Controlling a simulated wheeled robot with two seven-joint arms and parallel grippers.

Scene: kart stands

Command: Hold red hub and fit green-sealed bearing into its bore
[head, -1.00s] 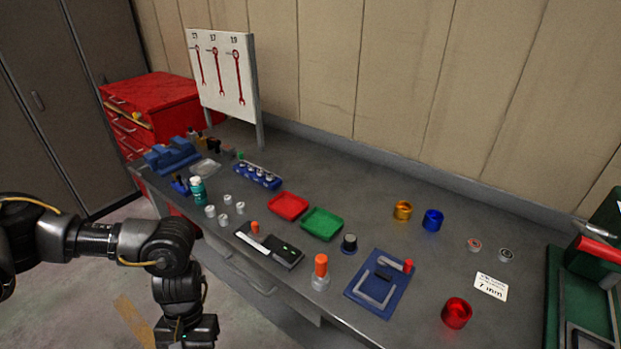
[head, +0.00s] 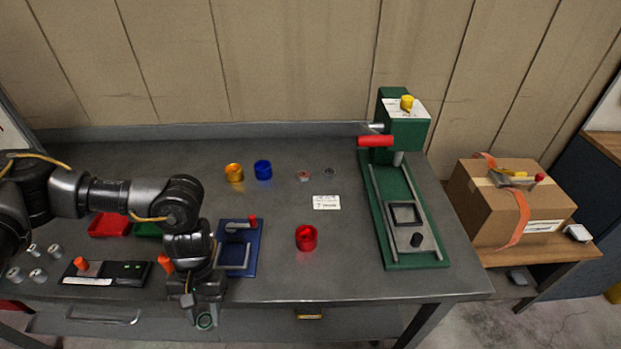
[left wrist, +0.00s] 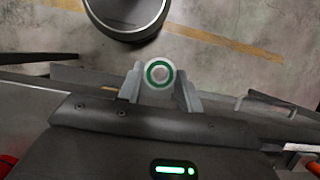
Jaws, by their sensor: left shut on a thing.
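The red hub (head: 306,238) stands upright on the grey bench, right of the blue fixture, with nothing holding it. My left gripper (head: 204,315) is shut on the green-sealed bearing (head: 206,321), in front of the bench's front edge and left of the hub. In the left wrist view the bearing (left wrist: 160,73) shows its green ring face and pale centre between the two fingertips (left wrist: 160,82). My right gripper is not in view. The fingers partly hide the bearing's sides.
A blue fixture (head: 251,260) lies between my left arm and the hub. Gold (head: 234,173) and blue (head: 263,170) hubs, two small bearings (head: 304,175) and a white card (head: 326,202) stand behind. A green press (head: 441,260) is at right. Bench around the hub is clear.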

